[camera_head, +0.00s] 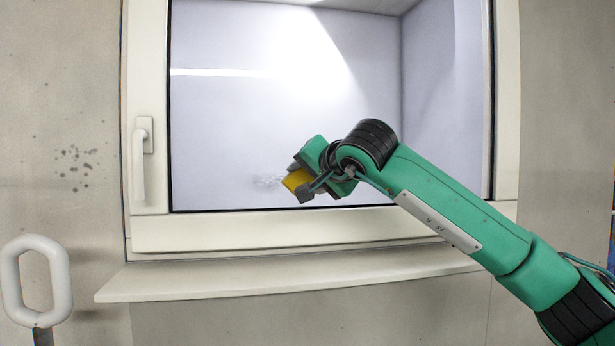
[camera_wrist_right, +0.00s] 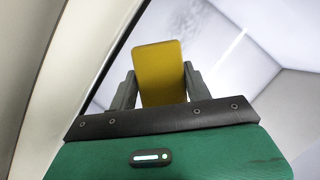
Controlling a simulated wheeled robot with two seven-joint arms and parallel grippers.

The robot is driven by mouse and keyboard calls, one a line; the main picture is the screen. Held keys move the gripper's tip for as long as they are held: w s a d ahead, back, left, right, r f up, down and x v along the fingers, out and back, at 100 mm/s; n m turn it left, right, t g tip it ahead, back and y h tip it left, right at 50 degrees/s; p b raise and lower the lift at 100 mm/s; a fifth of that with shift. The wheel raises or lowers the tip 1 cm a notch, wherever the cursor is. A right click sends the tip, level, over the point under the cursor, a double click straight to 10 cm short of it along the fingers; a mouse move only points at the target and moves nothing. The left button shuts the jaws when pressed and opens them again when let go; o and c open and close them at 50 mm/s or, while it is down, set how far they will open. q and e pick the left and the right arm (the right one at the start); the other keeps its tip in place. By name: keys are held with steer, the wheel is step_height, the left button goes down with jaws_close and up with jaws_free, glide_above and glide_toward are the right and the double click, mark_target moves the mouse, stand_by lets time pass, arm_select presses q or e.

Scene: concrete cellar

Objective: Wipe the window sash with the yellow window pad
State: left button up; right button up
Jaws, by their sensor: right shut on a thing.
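The window sash (camera_head: 147,235) is a white frame around a large glass pane (camera_head: 230,120). A grey smudge (camera_head: 268,181) shows on the lower part of the glass, just left of my right gripper. My right gripper (camera_head: 298,186) is in front of the lower glass, shut on the yellow window pad (camera_head: 295,180). The right wrist view shows the pad (camera_wrist_right: 160,72) upright between both fingers of the gripper (camera_wrist_right: 158,92). I cannot tell whether the pad touches the glass. My left gripper is not in view.
A white window handle (camera_head: 140,160) sits on the left side of the sash. A white sill (camera_head: 290,278) juts out below the window. A pale loop-shaped handle (camera_head: 36,282) stands at the lower left. Dark spots (camera_head: 76,165) mark the wall.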

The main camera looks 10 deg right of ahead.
mark_target(274, 180)
steer(key=shift+a+b, duration=0.4)
steer(key=shift+a, duration=6.5)
steer(key=shift+d+b, duration=0.75)
steer(key=shift+d, duration=3.55)
steer(key=shift+d+b, duration=0.4)
steer(key=shift+d, duration=2.35)
steer(key=shift+a, duration=0.1)
